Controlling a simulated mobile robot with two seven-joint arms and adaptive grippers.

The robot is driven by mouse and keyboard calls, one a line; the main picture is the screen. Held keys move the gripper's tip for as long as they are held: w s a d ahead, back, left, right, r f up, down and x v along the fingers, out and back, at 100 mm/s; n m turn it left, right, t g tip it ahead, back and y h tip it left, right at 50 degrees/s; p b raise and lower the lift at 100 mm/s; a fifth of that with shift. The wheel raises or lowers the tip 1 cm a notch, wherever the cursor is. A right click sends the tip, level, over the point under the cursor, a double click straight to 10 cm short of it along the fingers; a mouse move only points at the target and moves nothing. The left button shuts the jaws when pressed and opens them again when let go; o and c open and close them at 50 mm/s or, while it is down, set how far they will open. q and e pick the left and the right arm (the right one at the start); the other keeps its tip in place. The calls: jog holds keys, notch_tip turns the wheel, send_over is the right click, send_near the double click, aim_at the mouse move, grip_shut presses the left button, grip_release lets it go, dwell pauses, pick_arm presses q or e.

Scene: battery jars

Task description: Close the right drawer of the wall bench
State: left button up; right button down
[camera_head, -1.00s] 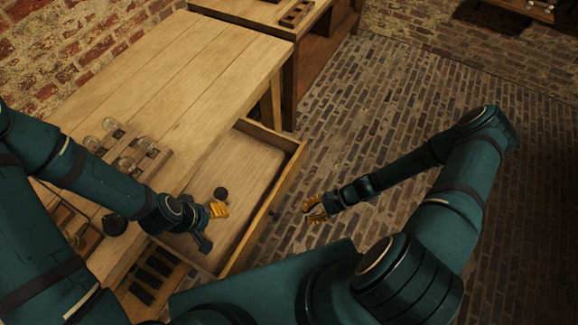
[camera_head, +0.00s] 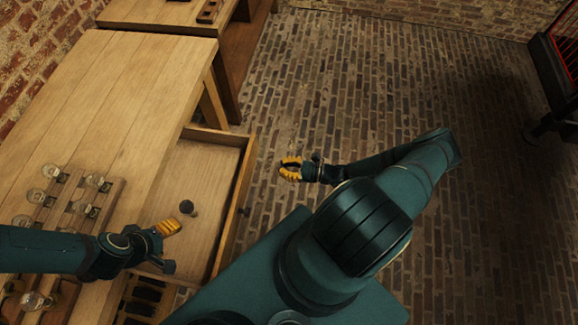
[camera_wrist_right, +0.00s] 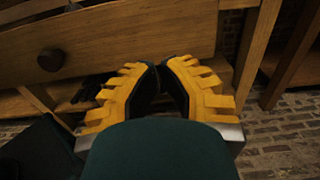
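The wooden drawer (camera_head: 203,160) of the wall bench (camera_head: 135,85) stands pulled out, with a small dark round object (camera_head: 187,208) inside. My right gripper (camera_head: 281,168) is outside the drawer, to the right of its front panel and apart from it in the head view. In the right wrist view, its yellow-ridged fingers (camera_wrist_right: 160,70) meet or nearly meet at the tips, with nothing seen between them. The drawer front (camera_wrist_right: 130,40) lies beyond them, with its dark knob (camera_wrist_right: 51,60) at left. My left gripper (camera_head: 172,246) is open and empty over the drawer's near left part.
Wooden racks with glass bulbs (camera_head: 52,172) and jars stand on the bench top at left. Dark slotted compartments (camera_head: 143,298) lie below the near end. Another bench (camera_head: 160,14) stands behind. The brick floor (camera_head: 330,100) right of the drawer is clear.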

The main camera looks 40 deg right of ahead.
aim_at(252, 162)
pick_arm(q)
jog(key=shift+r, duration=0.3)
pick_arm(e)
jog(key=x, duration=0.9)
jog(key=shift+w+a, duration=0.1)
pick_arm(q)
jog(key=shift+a+f, duration=0.1)
pick_arm(e)
jog(key=shift+w, duration=0.1)
